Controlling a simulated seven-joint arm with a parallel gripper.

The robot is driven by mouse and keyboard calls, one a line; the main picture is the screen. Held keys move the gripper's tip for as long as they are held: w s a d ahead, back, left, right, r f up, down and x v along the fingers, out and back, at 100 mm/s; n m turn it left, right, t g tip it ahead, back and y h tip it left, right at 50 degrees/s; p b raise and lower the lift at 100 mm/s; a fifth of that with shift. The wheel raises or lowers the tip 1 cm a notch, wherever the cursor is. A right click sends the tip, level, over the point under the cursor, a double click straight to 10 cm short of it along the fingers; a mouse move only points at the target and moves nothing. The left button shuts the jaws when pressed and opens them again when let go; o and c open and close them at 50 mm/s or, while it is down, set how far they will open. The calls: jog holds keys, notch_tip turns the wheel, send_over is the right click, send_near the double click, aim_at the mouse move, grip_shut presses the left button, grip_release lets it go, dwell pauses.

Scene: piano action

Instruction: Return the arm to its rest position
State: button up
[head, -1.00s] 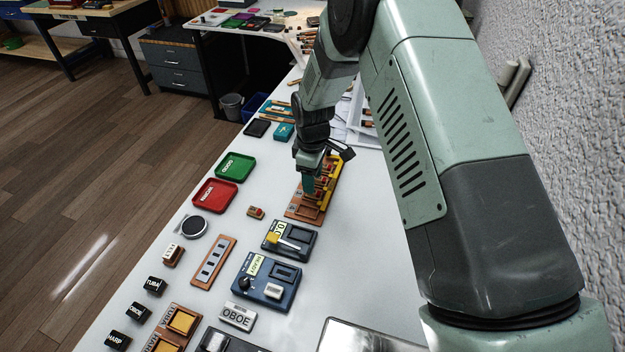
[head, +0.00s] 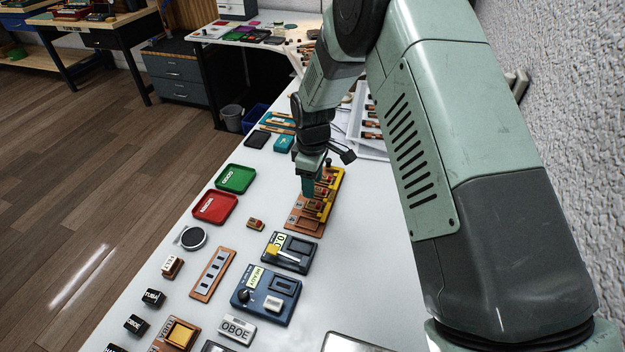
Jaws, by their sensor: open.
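My gripper (head: 309,190) is at the end of the green-grey arm, low over the left side of the orange-brown piano action block (head: 305,221). The block carries yellow and red parts in a row. The gripper hides part of the block's left edge, and I cannot tell whether it touches it. I see nothing held in the jaws, though the fingertips are small and partly hidden.
Left of the gripper lie a green tray (head: 234,179) and a red tray (head: 215,207). A small brown-red piece (head: 256,224) lies nearby. A rough wall (head: 560,130) stands at right.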

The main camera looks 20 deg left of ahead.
jog(key=s+d+r+m+t, duration=0.1)
jog(key=d+r+m, duration=0.3)
jog(key=r, duration=0.5)
jog(key=s+d+r+m+t, duration=0.1)
jog(key=s+d+r, duration=0.1)
jog(key=d+r, duration=0.6)
jog(key=s+d+r+m+t, duration=0.1)
jog(key=d+r+m, duration=0.25)
jog(key=r, duration=0.65)
jog(key=s+d+r+m+t, duration=0.1)
jog(key=s+d+r+m, duration=0.3)
jog(key=s+d, duration=0.3)
jog(key=s+d+r+m+t, duration=0.1)
jog(key=s+d+r+m, duration=0.3)
jog(key=s, duration=0.9)
jog(key=d+m, duration=0.1)
jog(key=d, duration=0.2)
jog(key=shift+s+r+t, duration=0.25)
jog(key=shift+s+t, duration=0.05)
jog(key=shift+s, duration=0.1)
